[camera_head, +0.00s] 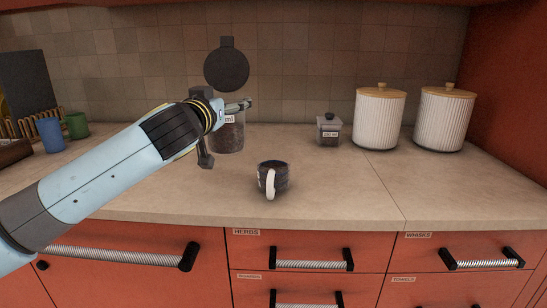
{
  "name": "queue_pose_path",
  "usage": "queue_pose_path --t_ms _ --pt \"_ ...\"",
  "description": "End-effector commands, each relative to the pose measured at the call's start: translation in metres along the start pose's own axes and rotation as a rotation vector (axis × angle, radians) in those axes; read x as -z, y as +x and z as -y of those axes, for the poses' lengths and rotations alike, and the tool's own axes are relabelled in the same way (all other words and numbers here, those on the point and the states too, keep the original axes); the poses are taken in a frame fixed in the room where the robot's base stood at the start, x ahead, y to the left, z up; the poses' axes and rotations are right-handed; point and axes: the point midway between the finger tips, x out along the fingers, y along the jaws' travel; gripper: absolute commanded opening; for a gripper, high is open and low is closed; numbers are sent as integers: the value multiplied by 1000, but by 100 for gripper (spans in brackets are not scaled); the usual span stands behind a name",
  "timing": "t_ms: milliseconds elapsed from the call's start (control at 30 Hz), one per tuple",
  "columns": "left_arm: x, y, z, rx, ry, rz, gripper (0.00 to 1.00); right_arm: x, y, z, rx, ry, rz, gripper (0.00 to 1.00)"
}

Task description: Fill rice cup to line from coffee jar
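A clear jar (230,138) with dark brown contents stands on the counter, its round black lid (227,68) raised upright behind it. Its label is partly covered and only "ml" shows. My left gripper (227,134) is at the jar's left front side with its fingers spread wide, one near the jar's top and one low on its left. I cannot tell if it touches the jar. A dark mug (280,178) with a white handle stands upright nearer the front edge; its inside is hard to see. My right gripper is not in view.
A small closed jar (328,130) with dark contents and two white ribbed canisters with wooden lids (379,120) (444,120) stand to the right. A blue cup (50,135) and a green cup (77,125) are far left. The counter around the mug is clear.

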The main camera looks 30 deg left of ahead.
Motion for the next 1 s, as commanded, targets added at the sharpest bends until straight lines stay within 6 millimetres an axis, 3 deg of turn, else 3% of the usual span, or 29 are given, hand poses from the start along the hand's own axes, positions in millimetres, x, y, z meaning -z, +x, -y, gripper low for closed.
queue_pose_path --t_ms 467,1000 --pt "33 -10 35 -1 5 -3 25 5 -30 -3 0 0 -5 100" --pt "33 -10 38 -1 1 -3 25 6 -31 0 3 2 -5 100"
